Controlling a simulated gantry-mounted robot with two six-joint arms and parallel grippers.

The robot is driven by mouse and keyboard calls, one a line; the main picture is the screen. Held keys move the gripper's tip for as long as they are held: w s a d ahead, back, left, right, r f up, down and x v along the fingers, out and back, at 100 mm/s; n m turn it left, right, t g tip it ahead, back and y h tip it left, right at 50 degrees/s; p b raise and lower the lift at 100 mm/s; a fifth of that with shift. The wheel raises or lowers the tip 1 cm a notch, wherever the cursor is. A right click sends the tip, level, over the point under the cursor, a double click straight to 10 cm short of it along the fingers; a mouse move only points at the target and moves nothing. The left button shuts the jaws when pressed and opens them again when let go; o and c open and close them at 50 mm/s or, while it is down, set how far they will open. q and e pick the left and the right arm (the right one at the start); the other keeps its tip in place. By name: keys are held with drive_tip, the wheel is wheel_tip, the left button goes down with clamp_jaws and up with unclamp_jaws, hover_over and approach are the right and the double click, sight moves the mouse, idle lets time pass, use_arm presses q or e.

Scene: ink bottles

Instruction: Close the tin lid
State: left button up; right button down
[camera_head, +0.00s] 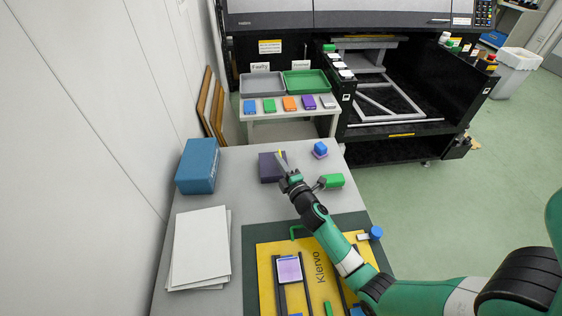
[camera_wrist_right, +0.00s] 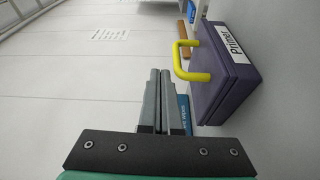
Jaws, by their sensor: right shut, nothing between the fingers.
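The tin is a dark purple box (camera_head: 268,168) on the grey table, just left of my right gripper. In the right wrist view the tin (camera_wrist_right: 225,85) shows a white "Primer" label and a yellow handle (camera_wrist_right: 207,77). Its lid looks down on the body, with a thin seam along the side; I cannot tell if it is fully closed. My right gripper (camera_head: 282,159) is shut and empty, its tips beside the tin near the handle. In the right wrist view the gripper's fingers (camera_wrist_right: 158,72) lie together, apart from the handle. My left gripper is not in view.
A blue box (camera_head: 198,166) and white sheets (camera_head: 201,247) lie at left. A green bottle (camera_head: 333,181) and blue-capped bottle (camera_head: 320,149) stand right of the tin. A yellow Klervo board (camera_head: 265,272) lies in front. A small table (camera_head: 262,114) with trays stands behind.

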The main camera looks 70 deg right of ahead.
wheel_tip(320, 180, up, 5)
drive_tip(key=p, duration=0.4)
drive_tip(key=shift+s+f, duration=0.1)
drive_tip(key=shift+f, duration=0.1)
drive_tip(key=s+a+r+p, duration=0.5)
drive_tip(key=s+a+r, duration=0.3)
drive_tip(key=s+a, duration=0.1)
drive_tip(key=shift+a+r+p, duration=0.2)
drive_tip(key=shift+a+p, duration=0.1)
drive_tip(key=shift+a, duration=0.55)
